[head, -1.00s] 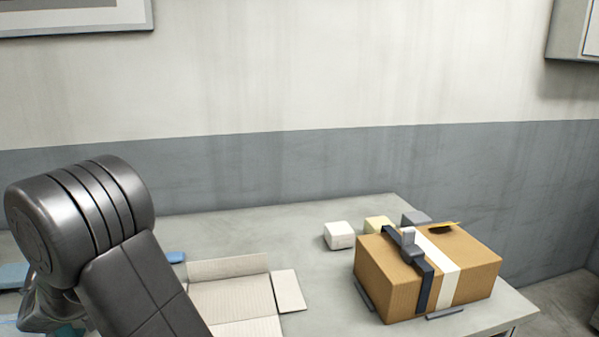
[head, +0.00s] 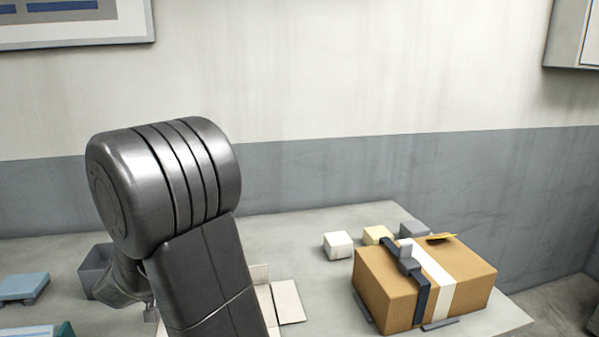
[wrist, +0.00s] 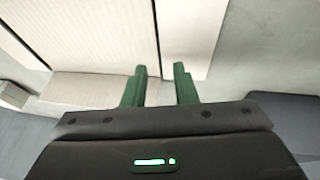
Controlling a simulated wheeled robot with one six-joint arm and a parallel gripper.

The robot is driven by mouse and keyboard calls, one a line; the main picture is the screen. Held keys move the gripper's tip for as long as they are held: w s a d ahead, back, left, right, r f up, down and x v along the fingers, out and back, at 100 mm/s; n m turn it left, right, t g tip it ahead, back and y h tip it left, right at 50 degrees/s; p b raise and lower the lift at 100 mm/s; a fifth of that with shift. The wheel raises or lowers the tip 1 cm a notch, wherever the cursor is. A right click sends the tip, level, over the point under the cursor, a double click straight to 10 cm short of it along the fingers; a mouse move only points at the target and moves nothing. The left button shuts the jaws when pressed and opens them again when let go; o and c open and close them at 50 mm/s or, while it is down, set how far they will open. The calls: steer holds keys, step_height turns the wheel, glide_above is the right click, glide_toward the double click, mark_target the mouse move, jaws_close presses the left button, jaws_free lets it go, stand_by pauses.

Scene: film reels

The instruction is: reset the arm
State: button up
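My gripper (wrist: 160,85) shows in the wrist view with its two green fingers apart and nothing between them. It hangs over pale cardboard panels (wrist: 95,30). In the head view my dark arm fills the left middle, and my gripper is mostly hidden behind it. How far the fingertips are above the cardboard is hard to tell.
A taped brown box (head: 390,290) stands on the grey table (head: 310,225) at right, with small blocks (head: 338,245) behind it. An open flat carton (head: 288,302) is partly hidden by my arm. A grey bin (head: 95,272) and blue items (head: 22,287) are at left.

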steer(key=shift+w+d+r+g+y+p, duration=0.15)
steer(key=shift+d+r+g+y+p, duration=0.15)
steer(key=shift+d+y+p, duration=0.45)
steer(key=shift+a+r+y+p, duration=0.2)
steer(key=shift+y+p, duration=0.05)
steer(key=shift+p, duration=0.05)
steer(key=v, duration=1.1)
steer(key=shift+s+r, duration=0.25)
steer(key=shift+f, duration=0.1)
